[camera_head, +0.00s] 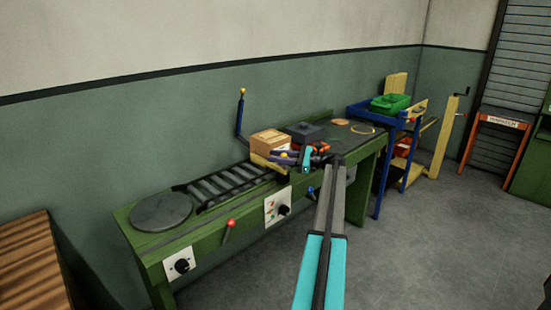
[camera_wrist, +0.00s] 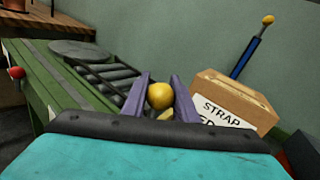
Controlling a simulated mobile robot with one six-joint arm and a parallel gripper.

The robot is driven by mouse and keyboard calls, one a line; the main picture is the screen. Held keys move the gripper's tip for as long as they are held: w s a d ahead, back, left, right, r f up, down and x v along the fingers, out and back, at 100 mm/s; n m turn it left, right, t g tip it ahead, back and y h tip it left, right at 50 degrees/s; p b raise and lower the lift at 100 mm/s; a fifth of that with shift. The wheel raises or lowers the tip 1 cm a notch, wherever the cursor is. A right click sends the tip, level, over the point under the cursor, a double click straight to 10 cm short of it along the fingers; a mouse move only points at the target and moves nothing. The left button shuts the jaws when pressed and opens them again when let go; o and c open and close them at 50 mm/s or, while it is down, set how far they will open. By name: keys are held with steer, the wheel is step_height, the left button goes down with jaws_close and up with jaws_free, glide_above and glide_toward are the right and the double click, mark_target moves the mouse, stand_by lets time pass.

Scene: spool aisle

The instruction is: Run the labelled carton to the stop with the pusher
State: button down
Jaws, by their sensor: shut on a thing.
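The labelled carton (camera_head: 270,142) is a tan box at the far right end of the roller track on the green bench. In the wrist view the carton (camera_wrist: 242,98) shows a white label reading "STRAP", its lower line partly hidden. My gripper (camera_head: 291,157) is beside the carton's near right side. In the wrist view its two purple fingers (camera_wrist: 160,100) are shut on a yellow ball knob (camera_wrist: 160,96). A yellow bar (camera_head: 266,163) lies along the carton's near side and seems to belong to the pusher. I cannot make out the stop for certain.
The rollers (camera_head: 228,186) left of the carton are clear, up to a dark round turntable (camera_head: 160,211). A blue lever with a yellow knob (camera_head: 240,112) stands behind the track. A red-knobbed lever (camera_head: 229,228) is on the bench front. A dark block (camera_head: 305,132) sits right of the carton.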

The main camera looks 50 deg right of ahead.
steer(key=shift+s+a+f, duration=0.1)
steer(key=shift+s+f, duration=0.05)
steer(key=c, duration=1.5)
jaws_free()
steer(key=shift+o, duration=0.3)
steer(key=shift+a, duration=0.1)
steer(key=shift+w, duration=0.25)
steer(key=shift+s, duration=0.1)
steer(key=b+v, duration=0.2)
steer(key=v, duration=1.1)
steer(key=shift+s+b, duration=0.3)
steer(key=shift+s, duration=0.05)
